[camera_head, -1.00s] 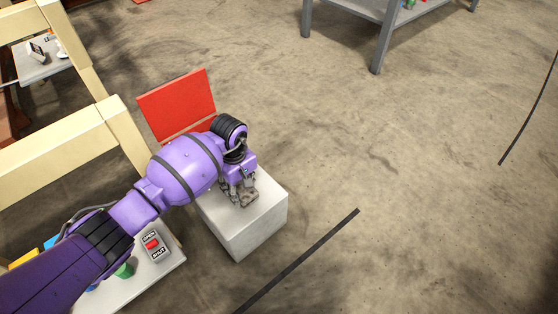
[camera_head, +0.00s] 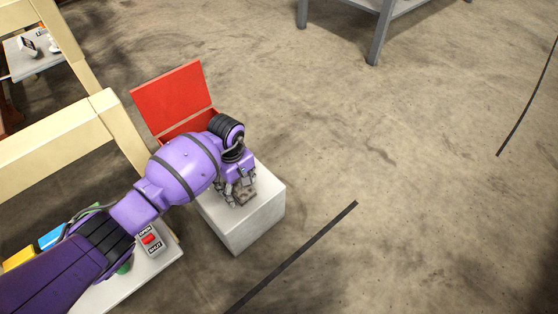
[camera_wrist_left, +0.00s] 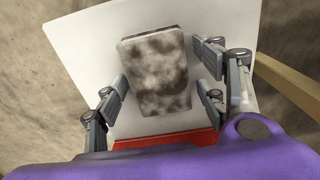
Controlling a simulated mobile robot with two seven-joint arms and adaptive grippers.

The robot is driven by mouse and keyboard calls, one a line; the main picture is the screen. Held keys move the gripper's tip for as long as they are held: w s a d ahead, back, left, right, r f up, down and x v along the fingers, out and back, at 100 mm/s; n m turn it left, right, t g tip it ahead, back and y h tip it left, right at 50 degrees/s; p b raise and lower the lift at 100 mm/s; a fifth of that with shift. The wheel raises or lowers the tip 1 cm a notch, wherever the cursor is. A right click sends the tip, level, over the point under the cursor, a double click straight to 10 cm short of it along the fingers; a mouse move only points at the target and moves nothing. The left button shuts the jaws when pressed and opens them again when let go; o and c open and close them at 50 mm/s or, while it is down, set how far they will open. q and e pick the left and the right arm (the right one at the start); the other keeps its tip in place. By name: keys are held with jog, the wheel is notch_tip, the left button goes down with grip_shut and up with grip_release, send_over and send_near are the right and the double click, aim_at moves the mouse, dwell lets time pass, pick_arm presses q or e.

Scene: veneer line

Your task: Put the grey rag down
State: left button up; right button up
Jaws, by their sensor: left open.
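The grey rag (camera_wrist_left: 157,75) is a blotchy grey-brown folded block. In the left wrist view it lies on the white top of a pedestal (camera_wrist_left: 85,50), between the spread fingers of my left gripper (camera_wrist_left: 162,88). Gaps show between the rag and the fingers on both sides. In the head view the rag (camera_head: 244,195) sits on the pedestal (camera_head: 262,215), just below my left gripper (camera_head: 236,190), and is partly hidden by it. My left gripper is open. My right gripper is in neither view.
An open red box (camera_head: 175,98) stands behind my left arm on the pedestal's far side. A switch box with a red button (camera_head: 149,239) sits on a white table (camera_head: 165,262) at lower left. Cream beams (camera_head: 70,135) stand at left. The floor at right is clear.

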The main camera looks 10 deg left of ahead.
aim_at(239, 185)
pick_arm(q)
notch_tip(239, 185, up, 12)
jog(key=p, duration=0.4)
jog(key=shift+r+p, duration=0.15)
jog(key=shift+p, duration=0.25)
